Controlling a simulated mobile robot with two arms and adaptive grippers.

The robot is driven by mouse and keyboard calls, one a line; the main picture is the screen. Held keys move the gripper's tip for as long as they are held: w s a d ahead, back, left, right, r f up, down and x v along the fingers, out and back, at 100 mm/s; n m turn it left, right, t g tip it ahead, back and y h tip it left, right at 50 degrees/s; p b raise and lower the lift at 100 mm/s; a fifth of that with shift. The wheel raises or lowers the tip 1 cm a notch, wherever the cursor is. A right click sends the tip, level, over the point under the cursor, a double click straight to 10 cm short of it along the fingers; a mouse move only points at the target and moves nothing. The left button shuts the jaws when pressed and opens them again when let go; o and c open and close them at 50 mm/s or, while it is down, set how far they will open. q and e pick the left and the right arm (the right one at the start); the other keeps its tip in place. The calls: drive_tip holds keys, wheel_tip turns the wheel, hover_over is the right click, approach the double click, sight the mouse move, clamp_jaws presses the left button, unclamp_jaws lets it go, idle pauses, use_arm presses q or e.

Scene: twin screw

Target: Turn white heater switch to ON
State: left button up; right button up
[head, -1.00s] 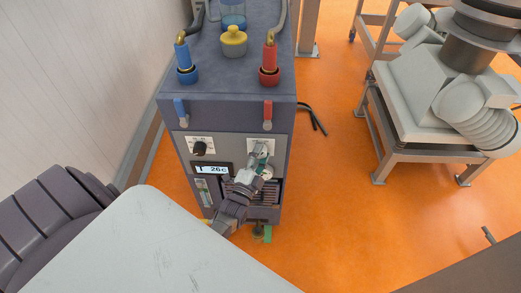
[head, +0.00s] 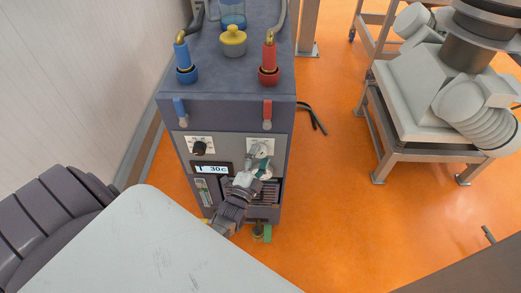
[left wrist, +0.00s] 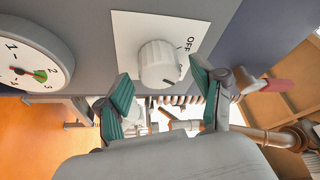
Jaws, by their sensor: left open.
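The white heater switch (head: 261,150) is a round knob on a pale plate at the upper right of the heater unit's front panel. In the left wrist view the white knob (left wrist: 157,64) sits on its white plate, with "OFF" printed at the plate's upper right; the rest of the lettering is partly hidden or unclear. My left gripper (head: 258,169) is open just below and in front of the knob. In the left wrist view its green-padded fingers (left wrist: 163,90) are spread apart with nothing between them, clear of the knob. My right gripper is not in view.
The unit (head: 230,112) also carries a black knob (head: 199,148), a display (head: 211,169) reading about 30c, and blue (head: 180,108) and red (head: 267,112) levers. A round gauge (left wrist: 32,58) is beside the knob in the left wrist view.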

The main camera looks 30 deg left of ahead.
use_arm(q)
drive_tip(key=v, duration=1.1)
drive_tip(key=shift+f, duration=0.1)
drive_tip(key=s+d+f+n+g+h, duration=0.1)
drive_tip(key=s+d+f+n+g, duration=0.2)
drive_tip(key=f, duration=0.5)
drive_tip(key=s+d+f+g+h, duration=0.2)
drive_tip(key=s+f+g, duration=0.25)
drive_tip(key=f, duration=0.45)
drive_tip(key=s+d+f+n+g+h, duration=0.1)
drive_tip(key=s+d+f+n+g, duration=0.2)
drive_tip(key=f, duration=0.5)
drive_tip(key=s+f+n+g, duration=0.1)
drive_tip(key=s+f+g, duration=0.3)
drive_tip(key=s, duration=0.7)
drive_tip(key=s+a+f+n+g, duration=0.1)
drive_tip(key=s+f+g, duration=0.3)
drive_tip(key=s, duration=0.7)
wheel_tip(320, 180, down, 2)
drive_tip(key=shift+a+f+n, duration=0.15)
drive_tip(key=shift+a+n, duration=0.15)
drive_tip(key=shift+a, duration=0.05)
drive_tip(key=shift+s, duration=0.1)
